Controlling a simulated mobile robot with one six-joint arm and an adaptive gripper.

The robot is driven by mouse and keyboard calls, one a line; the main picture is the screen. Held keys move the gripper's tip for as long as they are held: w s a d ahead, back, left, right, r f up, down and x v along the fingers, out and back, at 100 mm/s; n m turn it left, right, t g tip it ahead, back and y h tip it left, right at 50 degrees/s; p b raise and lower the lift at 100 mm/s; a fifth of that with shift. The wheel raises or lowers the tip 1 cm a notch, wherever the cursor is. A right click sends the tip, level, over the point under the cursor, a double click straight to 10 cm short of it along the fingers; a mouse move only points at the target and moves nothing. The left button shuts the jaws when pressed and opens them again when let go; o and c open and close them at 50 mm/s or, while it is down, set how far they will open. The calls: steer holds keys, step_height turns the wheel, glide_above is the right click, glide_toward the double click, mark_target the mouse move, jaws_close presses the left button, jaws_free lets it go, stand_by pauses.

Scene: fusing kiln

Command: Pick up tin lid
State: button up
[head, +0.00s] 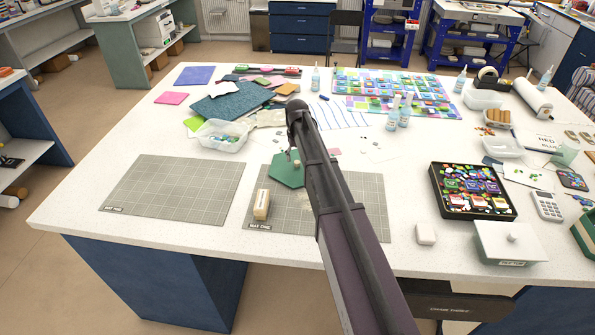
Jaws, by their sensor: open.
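A pale, box-shaped tin (507,254) with a label on its front stands at the front right of the table. Its lid, the tin lid (490,236), is a flat white top with a small round knob, and it sits on the tin. My arm reaches up across the middle of the picture. My gripper (293,157) is at its far end, over the green hexagonal piece, well to the left of the lid and apart from it. The gripper is small and partly hidden by my arm; it looks open, and I see nothing held in it.
A black tray (435,192) of colourful pieces stands behind the tin, with a calculator (547,206) to its right. A small white block (426,233) lies left of the tin. A wooden block (262,205) lies on the right grey mat (375,216). The left mat (170,195) is clear.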

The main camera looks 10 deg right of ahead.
mark_target(297, 165)
steer(key=shift+f+b, duration=1.2)
steer(key=shift+f, duration=0.3)
steer(key=shift+c, duration=0.2)
jaws_close()
